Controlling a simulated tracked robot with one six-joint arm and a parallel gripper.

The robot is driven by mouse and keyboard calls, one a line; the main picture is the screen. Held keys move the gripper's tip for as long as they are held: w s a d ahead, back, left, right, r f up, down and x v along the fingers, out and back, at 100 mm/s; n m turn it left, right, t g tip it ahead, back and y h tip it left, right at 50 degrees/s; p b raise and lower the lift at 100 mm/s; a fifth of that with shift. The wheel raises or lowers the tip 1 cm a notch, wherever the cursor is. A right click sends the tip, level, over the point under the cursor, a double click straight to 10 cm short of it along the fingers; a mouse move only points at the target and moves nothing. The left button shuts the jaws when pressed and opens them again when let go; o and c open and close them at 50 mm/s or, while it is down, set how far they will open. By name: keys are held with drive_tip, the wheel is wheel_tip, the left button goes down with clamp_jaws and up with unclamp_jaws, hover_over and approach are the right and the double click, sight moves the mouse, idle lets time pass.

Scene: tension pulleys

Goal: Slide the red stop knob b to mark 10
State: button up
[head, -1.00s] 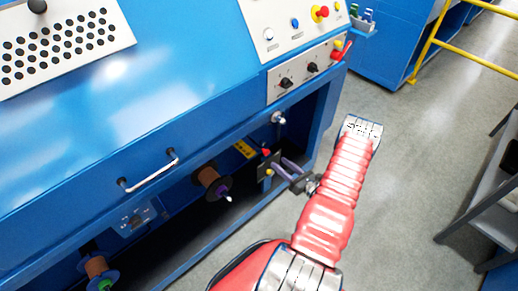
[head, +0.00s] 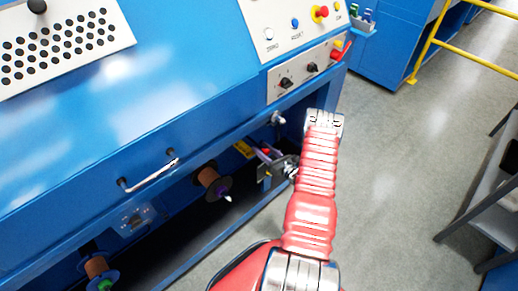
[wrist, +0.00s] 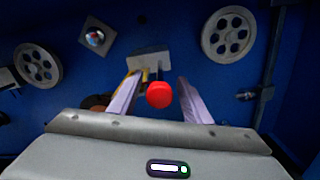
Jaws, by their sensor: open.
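The red stop knob (wrist: 159,95) shows in the wrist view, between the two fingers of my open gripper (wrist: 158,88) and apart from both as far as I can see. Behind it is a light grey block or plate (wrist: 149,58). In the head view a small part of the red knob (head: 266,152) shows beside my gripper (head: 262,157), inside the machine's open bay. The fingers and my arm hide most of it there. I cannot read any scale or mark numbers near the knob.
Two spoked pulleys, left (wrist: 38,65) and right (wrist: 229,34), are on the blue back wall. A square plate with a round fitting (wrist: 97,36) sits upper left. A vertical bar (wrist: 271,60) stands at right. A brown spool (head: 211,181) is left of my gripper in the bay.

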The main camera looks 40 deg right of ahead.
drive_tip(key=shift+w, duration=0.9)
clamp_jaws()
